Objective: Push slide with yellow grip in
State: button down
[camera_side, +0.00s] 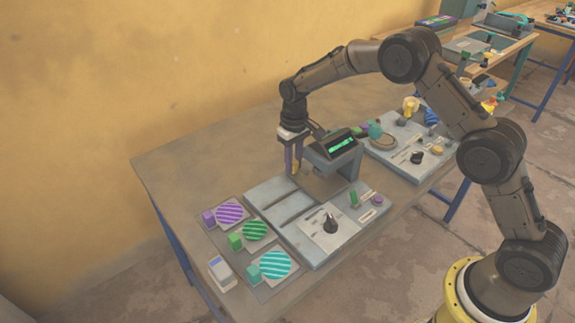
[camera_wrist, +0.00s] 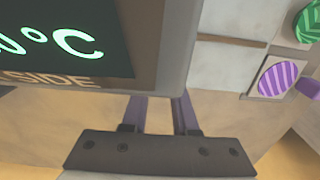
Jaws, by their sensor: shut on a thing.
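The plate press (camera_side: 325,165) stands on the table with a dark display and green figures on top. The slide's yellow grip (camera_side: 296,167) shows as a small yellow patch at the press's left side. My gripper (camera_side: 294,168) points down there, its fingers closed around the grip, most of which they cover. In the wrist view, my gripper's two fingers (camera_wrist: 158,108) reach under the edge of the display housing (camera_wrist: 150,40). The grip and the slide itself are hidden in the wrist view. How far the slide is out cannot be told.
Striped purple (camera_side: 229,213), green (camera_side: 255,230) and teal (camera_side: 275,265) discs lie at the front left. Another panel with knobs (camera_side: 400,145) stands to the right.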

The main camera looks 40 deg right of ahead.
jog(key=shift+w+d+r, duration=0.1)
jog(key=shift+d, duration=0.25)
jog(key=c, duration=0.8)
grip_release()
jog(key=shift+o, duration=0.6)
jog(key=shift+a, duration=0.1)
notch_tip(320, 180, up, 14)
